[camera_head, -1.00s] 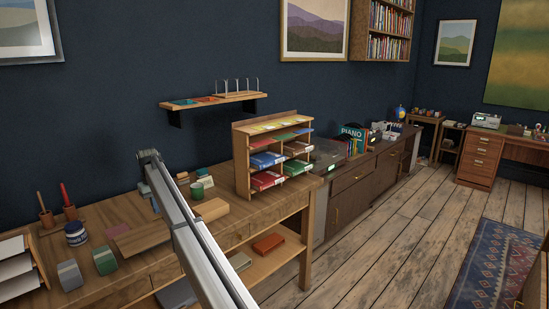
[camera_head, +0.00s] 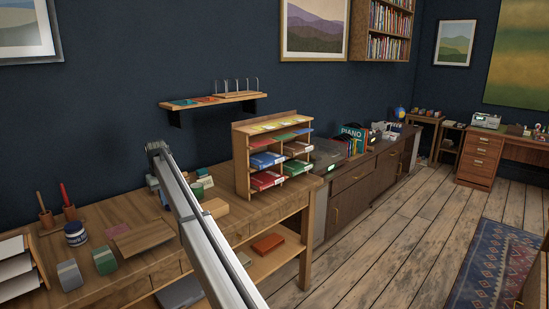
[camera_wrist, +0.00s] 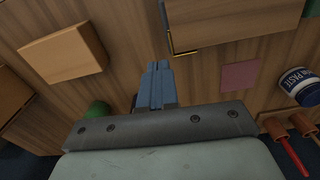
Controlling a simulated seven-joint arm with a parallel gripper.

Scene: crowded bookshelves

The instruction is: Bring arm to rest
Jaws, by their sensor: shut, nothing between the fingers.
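My arm (camera_head: 203,232) reaches from the bottom middle of the head view up over the wooden workbench (camera_head: 140,286). Its far end is above the back part of the bench, left of the paper sorter. In the wrist view my gripper (camera_wrist: 160,66) has its two fingers together with nothing between them. It points down at the bare wood of the bench top. My gripper's fingers are not clearly visible in the head view.
A wooden sorter (camera_head: 241,165) with coloured books stands right of my arm. The bench holds a paste jar (camera_head: 76,234), a green block (camera_head: 104,260), a grey block (camera_head: 69,275) and a wooden board (camera_head: 143,236). A wall shelf (camera_head: 215,101) hangs above.

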